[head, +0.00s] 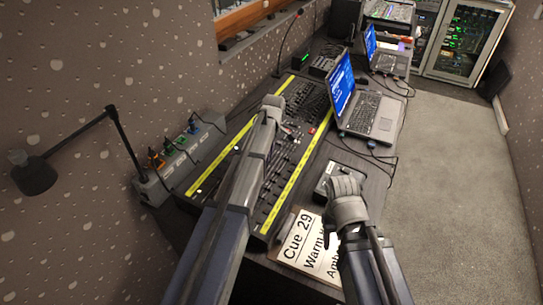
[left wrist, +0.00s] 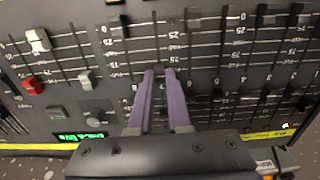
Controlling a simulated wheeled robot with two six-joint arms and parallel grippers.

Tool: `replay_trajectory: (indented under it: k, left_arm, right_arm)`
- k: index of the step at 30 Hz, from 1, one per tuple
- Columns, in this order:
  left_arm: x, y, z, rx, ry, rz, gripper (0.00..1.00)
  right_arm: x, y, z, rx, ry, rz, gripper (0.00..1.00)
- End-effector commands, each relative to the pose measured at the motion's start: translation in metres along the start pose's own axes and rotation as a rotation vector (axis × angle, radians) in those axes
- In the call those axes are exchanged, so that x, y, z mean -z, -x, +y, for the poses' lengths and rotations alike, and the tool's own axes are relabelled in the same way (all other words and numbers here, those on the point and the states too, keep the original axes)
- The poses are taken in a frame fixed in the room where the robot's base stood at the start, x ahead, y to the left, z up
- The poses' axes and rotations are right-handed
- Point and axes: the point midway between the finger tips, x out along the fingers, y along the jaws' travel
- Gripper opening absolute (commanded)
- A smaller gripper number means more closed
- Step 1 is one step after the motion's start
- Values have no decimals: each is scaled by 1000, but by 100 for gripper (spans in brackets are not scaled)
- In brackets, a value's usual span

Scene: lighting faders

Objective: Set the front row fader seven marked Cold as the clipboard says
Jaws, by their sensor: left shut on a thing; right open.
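The lighting console (head: 262,213) has rows of faders and yellow strips along its edges. My left gripper (head: 288,131) is over the middle of the console. In the left wrist view its two purple fingers (left wrist: 161,73) are shut on a small dark fader knob, mostly hidden between the tips. The clipboard (head: 292,243) lies at the near end; "Cue 29", "Warm" and "Amb" show, the rest is hidden by my right arm. My right gripper (head: 343,186) is open above the desk by the clipboard.
In the left wrist view, a white knob (left wrist: 38,40), a red knob (left wrist: 32,85) and a grey knob (left wrist: 86,79) sit to the left. A laptop (head: 370,113) stands right of the console. A lamp (head: 36,173) and power strip (head: 180,160) are at left.

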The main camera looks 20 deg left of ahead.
Motion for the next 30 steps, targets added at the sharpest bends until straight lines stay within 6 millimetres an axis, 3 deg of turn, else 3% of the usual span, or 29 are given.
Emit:
replay_trajectory:
  k: [1, 2, 5, 14, 24, 30]
  left_arm:
    - [0, 0, 0, 0, 0, 1, 0]
    - [0, 0, 0, 0, 0, 1, 18]
    - [0, 0, 0, 0, 0, 1, 29]
    - [-1, 1, 0, 0, 0, 1, 30]
    - [1, 24, 0, 0, 0, 1, 30]
    - [1, 25, 0, 0, 0, 1, 30]
  right_arm:
    - [0, 0, 0, 0, 0, 0, 50]
    - [0, 0, 0, 0, 0, 0, 50]
    - [0, 0, 0, 0, 0, 0, 50]
    - [0, 1, 0, 0, 0, 0, 50]
    - [-1, 24, 2, 0, 0, 0, 50]
    - [-2, 25, 2, 0, 0, 0, 50]
